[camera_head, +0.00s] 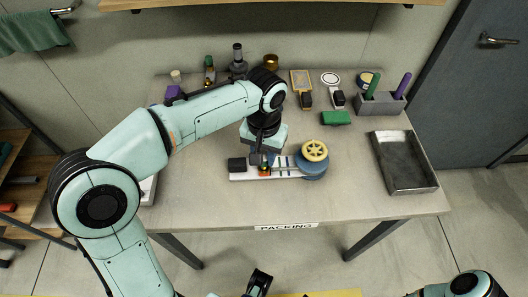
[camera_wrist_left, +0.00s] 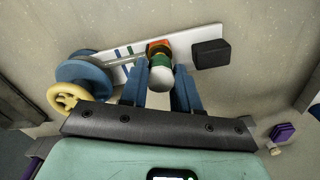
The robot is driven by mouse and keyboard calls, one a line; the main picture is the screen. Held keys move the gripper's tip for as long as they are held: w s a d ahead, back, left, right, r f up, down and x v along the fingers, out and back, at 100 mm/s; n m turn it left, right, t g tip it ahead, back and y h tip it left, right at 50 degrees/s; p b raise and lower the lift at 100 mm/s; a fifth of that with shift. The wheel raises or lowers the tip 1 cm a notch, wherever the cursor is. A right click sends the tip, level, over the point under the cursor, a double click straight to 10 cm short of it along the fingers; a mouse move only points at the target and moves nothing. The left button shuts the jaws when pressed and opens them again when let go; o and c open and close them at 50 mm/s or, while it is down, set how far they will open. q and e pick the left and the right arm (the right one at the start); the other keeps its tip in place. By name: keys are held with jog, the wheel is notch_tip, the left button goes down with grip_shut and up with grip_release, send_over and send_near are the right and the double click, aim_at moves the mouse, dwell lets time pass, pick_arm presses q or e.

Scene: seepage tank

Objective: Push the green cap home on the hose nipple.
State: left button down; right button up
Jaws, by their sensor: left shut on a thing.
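The green cap (camera_wrist_left: 160,62) shows between the two blue fingers of my left gripper (camera_wrist_left: 160,88) in the left wrist view, with a pale round end towards the camera. My left gripper (camera_head: 264,160) is shut on it, over the white board on the table. Beyond the cap is an orange-red fitting (camera_wrist_left: 157,47), which seems to be the hose nipple. The cap is in line with it and looks close against it; any gap is hidden. A dark part at the bottom of the head view, perhaps my right gripper (camera_head: 258,283), does not show its jaws clearly.
The white board (camera_head: 240,176) carries a black block (camera_head: 237,164) and a blue drum (camera_head: 313,172) with a yellow handwheel (camera_head: 315,151). A metal tray (camera_head: 432,187) is at the right. Bottles, a green block (camera_head: 336,118) and a grey holder (camera_head: 380,103) stand behind. The table front is clear.

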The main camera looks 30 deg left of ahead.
pick_arm(q)
jog(key=shift+f, duration=0.3)
dwell(0.6)
jog(key=shift+f, duration=0.5)
dwell(0.8)
jog(key=c, duration=0.7)
grip_release()
jog(key=shift+c, duration=0.2)
